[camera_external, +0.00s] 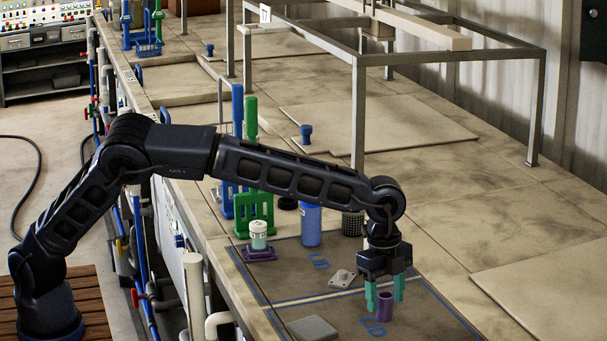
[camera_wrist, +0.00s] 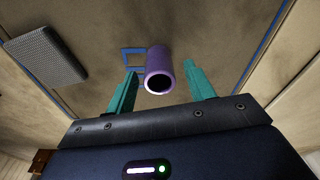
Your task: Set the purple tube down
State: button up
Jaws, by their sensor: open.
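My gripper (camera_external: 385,292) is open, with teal fingers on either side of the tube's upper part. In the wrist view my gripper (camera_wrist: 160,82) has a gap between each finger and the tube, so the fingers appear apart from it. The tube's lower end rests on or very near the bench.
A grey block (camera_external: 312,329) lies left of the tube. A small light metal piece (camera_external: 342,278) lies behind it. A blue cylinder (camera_external: 311,225), a dark mesh cup (camera_external: 352,223) and a jar (camera_external: 258,236) stand farther back. Blue lines mark bench areas; bare bench lies right.

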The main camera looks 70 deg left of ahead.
jog(key=r, duration=0.3)
jog(key=a+r, duration=0.1)
jog(key=r, duration=0.5)
jog(key=shift+s+a+r, duration=0.15)
jog(key=shift+a+r, duration=0.05)
jog(key=shift+r, duration=0.15)
jog(key=s+a+r+n, duration=0.2)
jog(key=a+r, duration=0.2)
jog(key=a, duration=0.5)
jog(key=s+a+r+n, duration=0.2)
jog(key=a+r, duration=0.1)
jog(key=a, duration=0.5)
jog(key=s+a+r+n+t+h, duration=0.1)
jog(key=s+a+r+n, duration=0.3)
jog(key=s+a, duration=1)
jog(key=s+a+f+n+t, duration=0.2)
jog(key=s+a+n, duration=0.2)
jog(key=s+a, duration=0.9)
jog(key=s+a+f+n+y, duration=0.1)
jog(key=s+f, duration=0.3)
jog(key=s, duration=0.4)
jog(key=s+a+f+n+t+y, duration=0.1)
jog(key=s+f, duration=0.3)
jog(key=s, duration=0.5)
jog(key=shift+a+f+n, duration=0.2)
jog(key=shift+a+n, duration=0.5)
jog(key=shift+a, duration=0.15)
